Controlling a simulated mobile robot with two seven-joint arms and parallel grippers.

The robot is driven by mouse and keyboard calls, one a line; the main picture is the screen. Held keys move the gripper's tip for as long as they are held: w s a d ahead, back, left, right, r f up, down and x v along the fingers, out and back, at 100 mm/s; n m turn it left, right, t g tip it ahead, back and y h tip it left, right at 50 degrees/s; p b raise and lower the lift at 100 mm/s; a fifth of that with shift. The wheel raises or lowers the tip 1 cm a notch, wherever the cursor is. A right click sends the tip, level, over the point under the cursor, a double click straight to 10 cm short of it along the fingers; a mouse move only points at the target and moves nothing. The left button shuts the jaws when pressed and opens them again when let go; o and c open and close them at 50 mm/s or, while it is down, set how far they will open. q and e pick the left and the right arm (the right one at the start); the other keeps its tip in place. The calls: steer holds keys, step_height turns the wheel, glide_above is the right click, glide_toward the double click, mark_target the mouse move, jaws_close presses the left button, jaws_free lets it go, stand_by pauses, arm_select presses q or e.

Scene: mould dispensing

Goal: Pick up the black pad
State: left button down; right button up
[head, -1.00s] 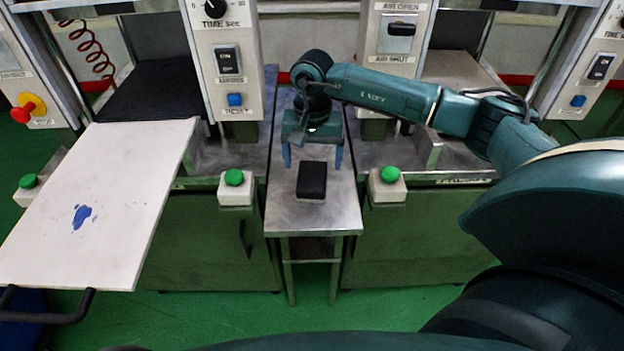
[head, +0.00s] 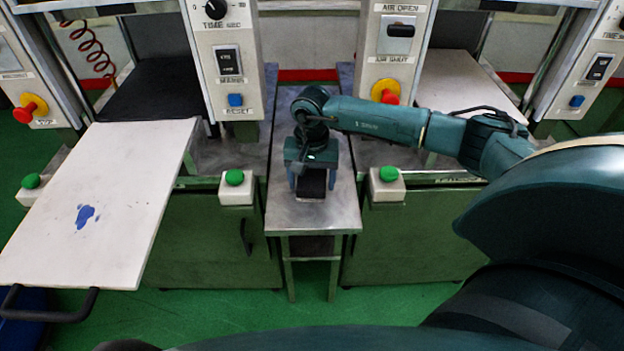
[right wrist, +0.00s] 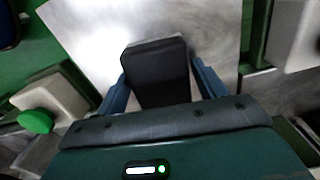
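The black pad (head: 311,184) lies flat on the narrow metal table (head: 312,218) between the two machines. My right gripper (head: 312,178) is low over it, pointing down. In the right wrist view the pad (right wrist: 156,72) lies between the two blue fingers of the right gripper (right wrist: 162,84), one on each side. The fingers look open, with a narrow gap at the right side of the pad; contact on the left side is hard to judge. The gripper body hides the far part of the pad in the head view. My left gripper is not in view.
Green push buttons on white boxes (head: 236,188) (head: 387,185) flank the table. A white board (head: 110,180) with a blue stain extends from the left machine. Control panels (head: 225,60) (head: 395,60) rise behind. The table's front part is clear.

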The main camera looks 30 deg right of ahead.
mark_target(311, 178)
steer(key=c, duration=0.7)
steer(key=shift+c, duration=0.2)
steer(key=shift+r, duration=0.15)
step_height(311, 178, up, 10)
steer(key=shift+f+b, duration=0.1)
steer(key=shift+b, duration=0.35)
steer(key=o, duration=0.4)
steer(key=shift+c, duration=1.3)
